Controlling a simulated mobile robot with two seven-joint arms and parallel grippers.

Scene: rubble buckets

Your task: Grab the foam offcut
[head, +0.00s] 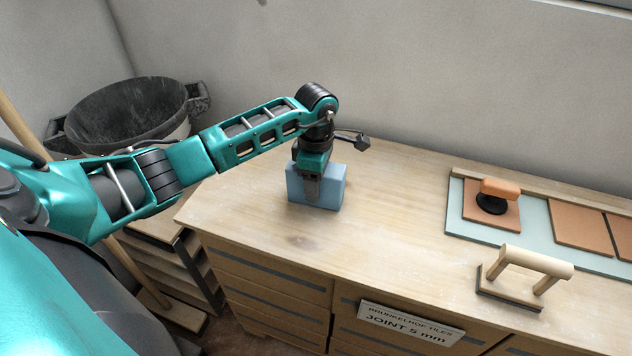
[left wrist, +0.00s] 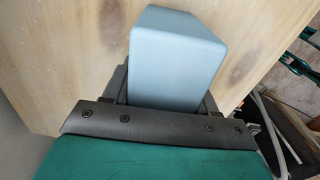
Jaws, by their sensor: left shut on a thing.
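The foam offcut (head: 330,188) is a light blue block near the left end of the wooden worktop. My left gripper (head: 312,190) points down over it and is shut on it. In the left wrist view the block (left wrist: 178,58) sits between the two fingers of the gripper (left wrist: 168,95). The block looks upright, and I cannot tell whether it rests on the wood or is just off it. My right gripper is not in view.
The wooden worktop (head: 390,215) is clear around the block. To the right are a green board (head: 455,220) with orange tiles (head: 580,225), an orange-handled suction lifter (head: 498,192) and a wooden-handled float (head: 535,262). A black bucket (head: 125,112) stands at the back left.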

